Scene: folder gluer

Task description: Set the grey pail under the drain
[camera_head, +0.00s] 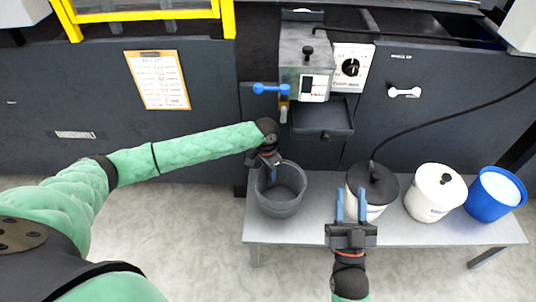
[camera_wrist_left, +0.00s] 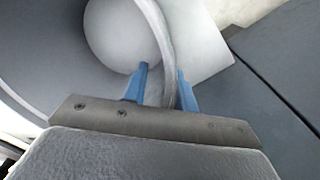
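The grey pail (camera_head: 281,207) stands upright, apparently empty, at the left end of a bench. The drain spout (camera_head: 284,112), with a blue-handled valve (camera_head: 270,89), is on the machine beyond and above it; how they line up in depth is unclear. My left gripper (camera_head: 267,172) is at the pail's far left rim. In the left wrist view its blue fingers (camera_wrist_left: 162,84) stand on either side of the pail's rim (camera_wrist_left: 157,35), with a visible gap on the left. My right gripper (camera_head: 351,206) is open and empty, in front of a white bucket with a black lid (camera_head: 372,187).
The bench (camera_head: 320,225) also holds a white bucket with a white lid (camera_head: 433,193) and a blue bucket (camera_head: 494,193). A grey tray (camera_head: 322,117) juts out beside the spout. A black cable (camera_head: 440,118) runs down to the black lid. Bench space between pail and black-lidded bucket is clear.

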